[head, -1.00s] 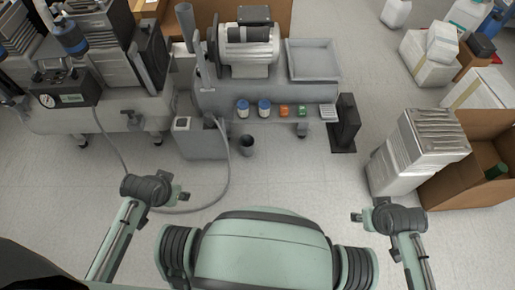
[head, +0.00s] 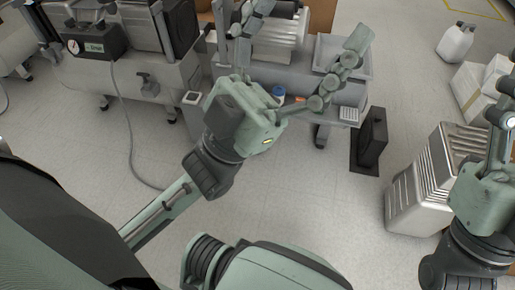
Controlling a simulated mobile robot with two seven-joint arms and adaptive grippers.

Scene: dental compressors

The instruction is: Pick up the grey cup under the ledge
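The grey cup is not visible now; in the earlier head view it stood on the floor under the ledge, and my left gripper and arm now cover that area. The ledge (head: 331,113) is partly hidden behind the same gripper.
A blue-lidded jar (head: 279,94), an orange item (head: 300,99) and a white keypad-like item (head: 348,115) are on the ledge. A black stand (head: 371,140) is right of it. A silver ribbed box (head: 418,195) is near my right arm. The central floor is clear.

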